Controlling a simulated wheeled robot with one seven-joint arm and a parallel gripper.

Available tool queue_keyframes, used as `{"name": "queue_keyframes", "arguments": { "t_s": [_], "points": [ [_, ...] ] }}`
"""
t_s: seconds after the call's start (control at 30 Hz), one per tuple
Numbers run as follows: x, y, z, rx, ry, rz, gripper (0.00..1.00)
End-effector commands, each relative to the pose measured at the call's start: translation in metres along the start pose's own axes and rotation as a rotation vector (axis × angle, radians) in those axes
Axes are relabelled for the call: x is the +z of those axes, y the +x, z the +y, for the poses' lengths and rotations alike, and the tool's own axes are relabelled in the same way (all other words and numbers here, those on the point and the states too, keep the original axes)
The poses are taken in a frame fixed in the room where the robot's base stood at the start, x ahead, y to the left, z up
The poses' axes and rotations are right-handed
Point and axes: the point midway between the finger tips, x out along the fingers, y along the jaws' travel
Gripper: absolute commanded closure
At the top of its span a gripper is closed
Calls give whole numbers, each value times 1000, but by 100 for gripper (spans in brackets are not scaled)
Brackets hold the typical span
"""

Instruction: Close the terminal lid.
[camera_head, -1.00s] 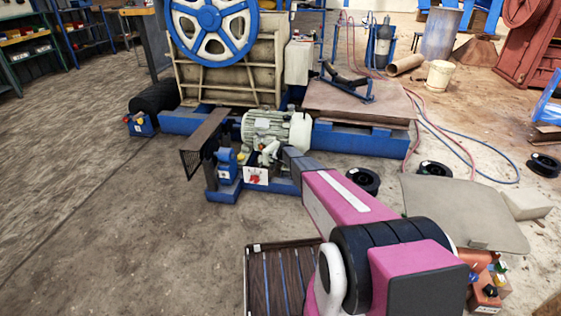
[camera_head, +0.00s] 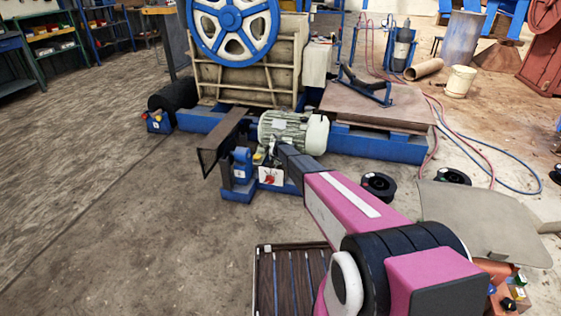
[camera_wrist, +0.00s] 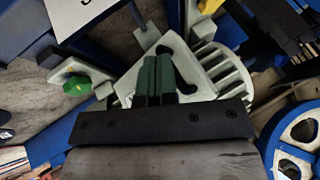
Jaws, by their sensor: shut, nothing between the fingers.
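The pale green motor (camera_head: 293,133) stands on the blue frame at mid-picture in the head view. In the wrist view its ribbed housing (camera_wrist: 207,64) lies behind my gripper. A pale plate (camera_wrist: 187,72) with a dark curved mark, apparently the terminal lid, is directly behind the fingertips; I cannot tell whether they touch it or how far it is open. My gripper (camera_wrist: 155,75) is shut and empty, its dark green fingers together. In the head view my own arm hides the fingertips beside the motor's near side.
A blue spoked wheel (camera_wrist: 296,136) shows at lower right in the wrist view, and a green knob (camera_wrist: 77,86) on a pale bracket at left. In the head view a brown guard (camera_head: 222,138) stands left of the motor. Open floor (camera_head: 110,220) lies at front left.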

Motion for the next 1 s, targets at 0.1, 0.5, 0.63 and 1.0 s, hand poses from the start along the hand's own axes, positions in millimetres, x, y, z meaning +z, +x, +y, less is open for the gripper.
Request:
{"name": "queue_keyframes", "arguments": {
  "t_s": [0.1,0.5,0.63,1.0],
  "points": [
    [-6,13,-15,0,0,0,100],
    [-25,39,-48,0,0,0,100],
    [-30,44,-52,0,1,0,100],
    [-38,50,-57,-2,0,6,100]
  ]
}}
